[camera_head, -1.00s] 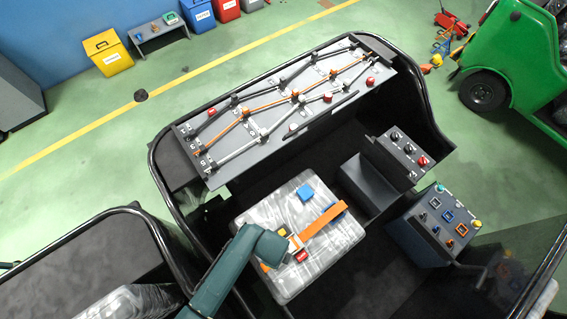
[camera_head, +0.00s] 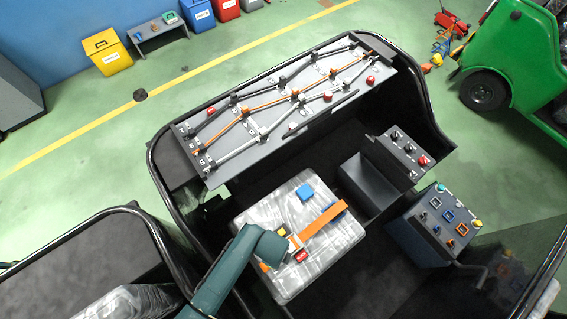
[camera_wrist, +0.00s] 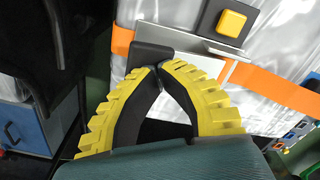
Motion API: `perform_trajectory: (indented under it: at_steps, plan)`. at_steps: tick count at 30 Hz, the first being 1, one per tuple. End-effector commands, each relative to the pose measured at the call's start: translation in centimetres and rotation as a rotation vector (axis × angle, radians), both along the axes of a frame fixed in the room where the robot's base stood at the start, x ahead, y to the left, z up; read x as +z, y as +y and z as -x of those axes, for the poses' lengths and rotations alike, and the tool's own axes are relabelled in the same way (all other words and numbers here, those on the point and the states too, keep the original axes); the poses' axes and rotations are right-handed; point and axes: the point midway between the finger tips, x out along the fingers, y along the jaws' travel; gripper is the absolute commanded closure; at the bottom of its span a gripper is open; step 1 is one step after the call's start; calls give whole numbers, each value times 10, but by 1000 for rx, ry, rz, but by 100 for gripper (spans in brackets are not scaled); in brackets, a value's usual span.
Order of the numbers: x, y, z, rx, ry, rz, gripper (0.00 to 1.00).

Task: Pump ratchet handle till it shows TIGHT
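An orange strap (camera_head: 326,219) runs over a plastic-wrapped seat-like block (camera_head: 347,238) in the vehicle. A metal ratchet (camera_head: 295,243) sits on the strap, with a small red label (camera_head: 301,256) beside it whose lettering is too small to read. In the wrist view the ratchet's metal bar (camera_wrist: 200,48) crosses the strap, with a black handle end (camera_wrist: 152,53) at its left. My gripper (camera_wrist: 159,67) has yellow-ribbed fingers with their tips together at this black end. I cannot tell whether the handle is between the tips. In the head view my arm hides the gripper.
A panel with rods and knobs (camera_head: 270,110) stands behind. Control boxes (camera_head: 402,155) (camera_head: 445,224) stand at the right. The vehicle's black rail (camera_head: 165,180) borders the left.

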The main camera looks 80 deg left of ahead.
Motion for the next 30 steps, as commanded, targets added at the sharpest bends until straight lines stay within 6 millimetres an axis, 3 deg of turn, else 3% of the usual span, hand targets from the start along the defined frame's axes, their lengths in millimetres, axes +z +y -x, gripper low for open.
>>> perform_trajectory:
  at_steps: [1,18,30]
  plan:
    - [12,-1,1,0,3,1,100]
    - [71,-1,1,0,4,2,100]
    - [73,-1,1,0,4,2,100]
